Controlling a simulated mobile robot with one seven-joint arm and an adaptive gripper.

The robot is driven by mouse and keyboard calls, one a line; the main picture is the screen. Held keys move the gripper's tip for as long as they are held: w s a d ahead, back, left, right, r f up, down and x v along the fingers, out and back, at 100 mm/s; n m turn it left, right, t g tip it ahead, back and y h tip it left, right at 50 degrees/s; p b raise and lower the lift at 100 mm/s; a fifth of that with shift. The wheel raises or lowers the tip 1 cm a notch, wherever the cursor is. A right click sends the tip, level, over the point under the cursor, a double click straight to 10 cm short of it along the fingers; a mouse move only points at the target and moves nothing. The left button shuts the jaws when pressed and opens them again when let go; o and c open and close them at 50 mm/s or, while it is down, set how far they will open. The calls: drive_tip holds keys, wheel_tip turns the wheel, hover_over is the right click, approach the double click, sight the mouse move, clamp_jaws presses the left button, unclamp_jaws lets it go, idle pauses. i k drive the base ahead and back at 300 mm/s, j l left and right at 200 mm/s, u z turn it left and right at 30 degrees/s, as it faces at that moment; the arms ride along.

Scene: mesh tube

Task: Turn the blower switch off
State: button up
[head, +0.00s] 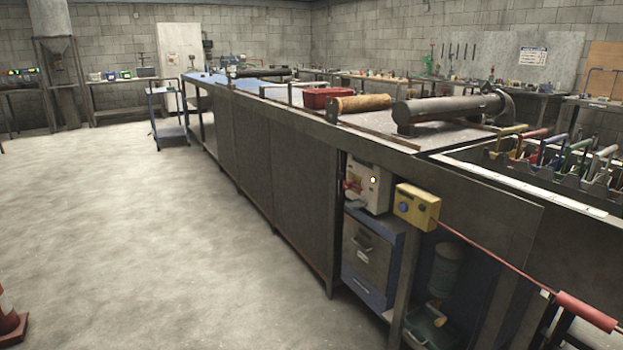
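A pale box (371,186) with a red knob or lever on its left sits in the open bay under the long workbench. A small bright dot shows on the pale box. My gripper is not in view.
The long workbench (285,190) runs from the near right to the back. A red bar (587,312) juts out at lower right. An orange cone (10,322) stands at lower left. The concrete floor (150,240) left of the bench is clear.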

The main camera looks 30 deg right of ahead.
sight(348, 184)
drive_tip(key=i+z, duration=0.1)
drive_tip(key=i, duration=0.65)
drive_tip(key=i+j+z, duration=0.15)
drive_tip(key=i, duration=0.55)
drive_tip(key=i+j+z, duration=0.2)
drive_tip(key=i+z, duration=0.2)
drive_tip(key=i+j+z, duration=0.8)
drive_tip(key=i+j, duration=0.05)
drive_tip(key=i, duration=0.05)
